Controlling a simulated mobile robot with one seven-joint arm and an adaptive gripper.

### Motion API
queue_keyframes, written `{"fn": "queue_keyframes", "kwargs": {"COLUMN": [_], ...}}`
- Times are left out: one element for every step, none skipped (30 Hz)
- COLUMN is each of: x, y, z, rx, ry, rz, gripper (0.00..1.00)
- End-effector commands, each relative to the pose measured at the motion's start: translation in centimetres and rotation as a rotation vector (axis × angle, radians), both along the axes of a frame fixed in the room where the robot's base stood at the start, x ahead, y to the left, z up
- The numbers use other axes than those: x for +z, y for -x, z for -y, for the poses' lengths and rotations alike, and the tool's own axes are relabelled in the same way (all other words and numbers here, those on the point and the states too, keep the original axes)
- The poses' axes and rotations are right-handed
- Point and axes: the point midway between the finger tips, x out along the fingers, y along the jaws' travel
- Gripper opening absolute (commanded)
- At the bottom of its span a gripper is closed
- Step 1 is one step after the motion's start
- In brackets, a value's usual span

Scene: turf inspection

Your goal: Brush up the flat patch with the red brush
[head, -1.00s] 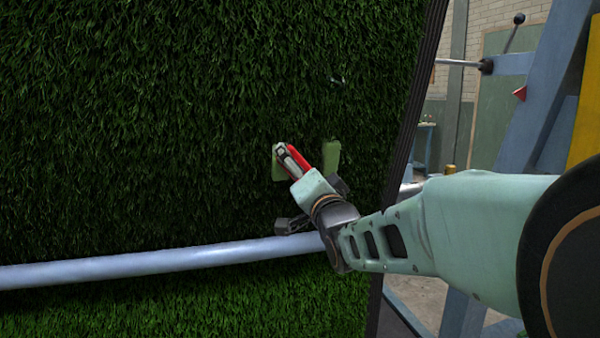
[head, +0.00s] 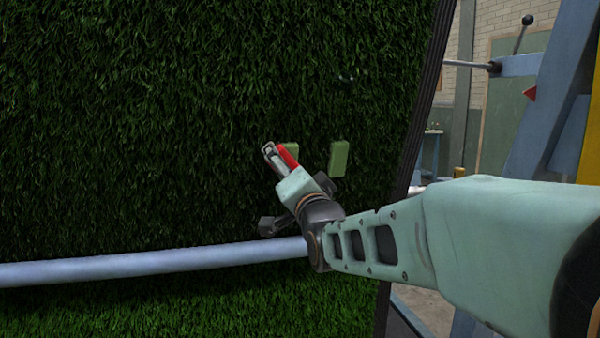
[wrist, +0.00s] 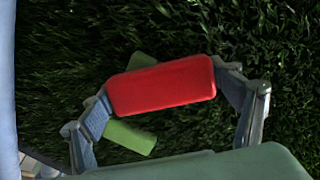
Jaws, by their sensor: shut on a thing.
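The red brush (head: 287,157) is held in front of an upright turf panel (head: 150,120). In the wrist view its smooth red body (wrist: 162,86) spans the space between the two fingers, tilted slightly. My gripper (wrist: 160,95) is shut on it; in the head view my gripper (head: 277,158) stands before the lower middle of the panel. The brush's bristles are hidden, and I cannot tell whether it touches the turf. No flat patch can be told apart clearly from the surrounding grass.
Two light green pieces, one left (head: 292,149) and one right (head: 339,158), are at the turf near the brush. A pale blue bar (head: 150,263) crosses the front of the panel below my gripper. A dark edge (head: 432,95) bounds the panel on the right.

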Motion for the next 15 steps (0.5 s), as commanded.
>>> {"fn": "queue_keyframes", "kwargs": {"x": [0.0, 0.0, 0.0, 0.0, 0.0, 0.1, 0.1, 0.2, 0.2, 0.2, 0.3, 0.3, 0.3, 0.2, 0.2], "y": [0.1, 0.1, 0.1, 0.1, 0.2, 0.2, 0.2, 0.3, 0.3, 0.3, 0.3, 0.2, 0.2, 0.2, 0.1], "z": [-0.4, -0.5, -0.8, -1.0, -1.1, -1.4, -1.5, -1.6, -1.7, -1.6, -1.6, -1.4, -1.2, -1.0, -0.7], "rx": [0.003, 0.001, 0.003, 0.002, 0.002, 0.002, 0.003, 0.003, 0.003, 0.003, 0.002, 0.002, 0.002, 0.001, 0.000], "ry": [-0.001, -0.001, 0.000, -0.002, -0.002, -0.001, -0.001, -0.001, -0.002, -0.002, -0.001, 0.000, 0.000, -0.001, -0.001], "rz": [0.003, 0.003, 0.003, 0.003, 0.003, 0.004, 0.004, 0.004, 0.003, 0.004, 0.004, 0.005, 0.005, 0.006, 0.005], "gripper": [0.62, 0.62, 0.62, 0.62, 0.62, 0.62, 0.62, 0.62, 0.62, 0.62, 0.62, 0.62, 0.62, 0.62, 0.62]}}
